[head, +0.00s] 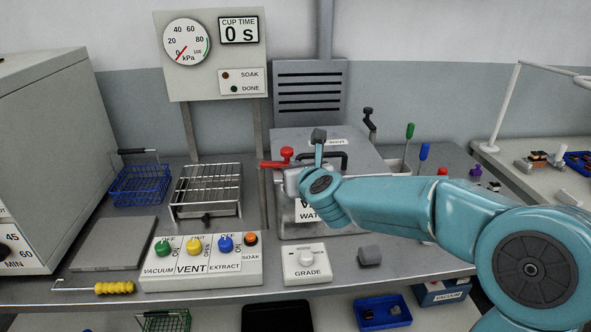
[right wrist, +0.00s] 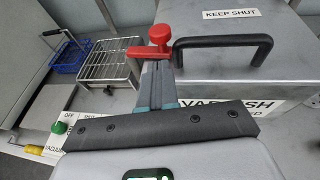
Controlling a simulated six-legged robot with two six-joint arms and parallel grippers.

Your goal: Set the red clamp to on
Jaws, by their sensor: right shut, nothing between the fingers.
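The clamp also shows in the right wrist view (right wrist: 148,52), just beyond my fingertips. My right gripper (head: 291,180) comes in from the right, in front of the tank and just below the clamp. In the right wrist view its dark fingers (right wrist: 158,68) are together and empty. They overlap the clamp's base, and I cannot tell whether they touch it. My left gripper is not in view.
A black lid handle (right wrist: 222,45) is right of the clamp. A wire rack (head: 207,188) and blue basket (head: 140,184) stand left. My arm covers part of the tank front.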

